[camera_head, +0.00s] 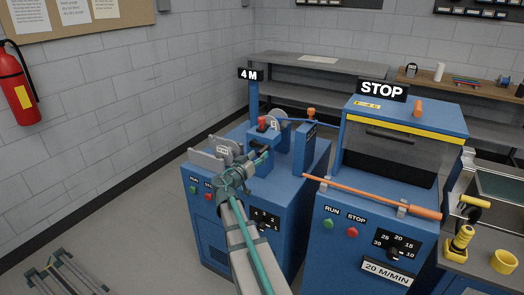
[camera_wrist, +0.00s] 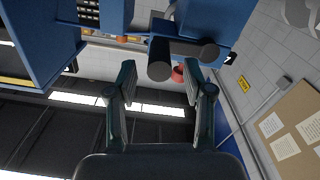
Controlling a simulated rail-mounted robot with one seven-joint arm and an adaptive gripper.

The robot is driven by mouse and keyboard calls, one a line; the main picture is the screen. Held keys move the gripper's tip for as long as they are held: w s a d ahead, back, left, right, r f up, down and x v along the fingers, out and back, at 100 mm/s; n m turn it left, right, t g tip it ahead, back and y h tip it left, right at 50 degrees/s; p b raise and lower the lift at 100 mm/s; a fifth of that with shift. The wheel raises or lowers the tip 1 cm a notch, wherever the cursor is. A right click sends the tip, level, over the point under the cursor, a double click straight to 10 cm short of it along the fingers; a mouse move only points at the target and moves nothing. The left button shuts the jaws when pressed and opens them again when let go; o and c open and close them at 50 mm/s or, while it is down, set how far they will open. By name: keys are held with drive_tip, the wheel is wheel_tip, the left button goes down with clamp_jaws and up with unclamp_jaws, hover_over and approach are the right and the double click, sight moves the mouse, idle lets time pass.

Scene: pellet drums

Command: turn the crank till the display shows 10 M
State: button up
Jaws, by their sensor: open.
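The display (camera_head: 249,75) stands on a blue post and reads 4 M. It belongs to the left blue machine (camera_head: 285,215). My gripper (camera_head: 264,155) is over the top of this machine, close to a red-topped part (camera_head: 263,122). In the wrist view my gripper (camera_wrist: 158,84) is open, with a dark cylinder (camera_wrist: 159,58) and a red piece (camera_wrist: 178,74) beyond and between the fingertips. Nothing is clearly held. I cannot tell for sure which part is the crank; my arm hides some of the machine's top.
The right blue machine (camera_head: 362,230) carries a STOP sign (camera_head: 381,91) and an orange bar (camera_head: 372,194) along its front. A grey reel (camera_head: 274,122) and an orange knob (camera_head: 311,112) are near my gripper. The floor to the left is mostly clear.

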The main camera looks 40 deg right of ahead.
sight(262, 152)
drive_tip(key=shift+p+x, duration=0.35)
drive_tip(key=shift+x, duration=1.4)
clamp_jaws()
